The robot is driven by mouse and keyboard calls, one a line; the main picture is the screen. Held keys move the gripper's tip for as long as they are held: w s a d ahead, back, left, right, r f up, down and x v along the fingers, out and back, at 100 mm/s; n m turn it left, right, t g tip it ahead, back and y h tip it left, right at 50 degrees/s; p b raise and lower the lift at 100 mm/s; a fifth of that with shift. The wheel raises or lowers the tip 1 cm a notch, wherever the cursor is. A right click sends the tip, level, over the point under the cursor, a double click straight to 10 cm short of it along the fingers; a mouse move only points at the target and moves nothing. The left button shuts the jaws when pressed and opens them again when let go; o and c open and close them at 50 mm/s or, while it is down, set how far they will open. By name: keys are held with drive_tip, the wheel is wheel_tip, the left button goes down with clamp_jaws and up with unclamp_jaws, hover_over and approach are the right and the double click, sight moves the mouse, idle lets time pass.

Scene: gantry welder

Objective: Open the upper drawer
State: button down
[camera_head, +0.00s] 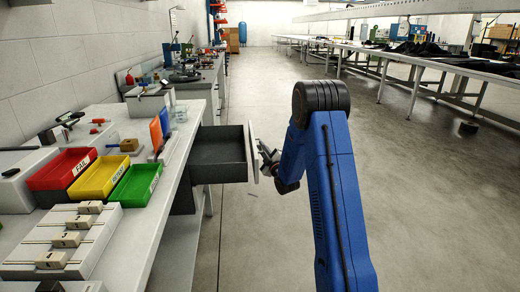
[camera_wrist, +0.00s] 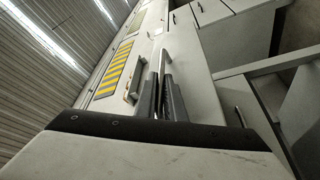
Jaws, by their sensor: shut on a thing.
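The upper drawer (camera_head: 220,146) is pulled well out from under the left workbench, and its dark grey inside shows empty in the head view. Its pale front panel (camera_head: 252,155) faces my gripper (camera_head: 267,160), which is at the front's outer side. In the wrist view the two dark fingers of my gripper (camera_wrist: 163,92) are close together at the drawer's light bar handle (camera_wrist: 189,61). My gripper is shut on this handle. The exact contact is partly hidden by the fingers.
The workbench top (camera_head: 143,218) carries red (camera_head: 50,178), yellow (camera_head: 92,188) and green (camera_head: 130,192) bins and a fixture board (camera_head: 88,258). Another bench (camera_head: 400,58) stands far right. The floor (camera_head: 430,190) right of my arm is mostly clear.

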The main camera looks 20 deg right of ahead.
drive_tip(key=shift+f, duration=0.1)
drive_tip(key=c, duration=2.1)
unclamp_jaws()
drive_tip(key=shift+s, duration=0.1)
drive_tip(key=v, duration=1.7)
drive_tip(key=shift+s, duration=0.1)
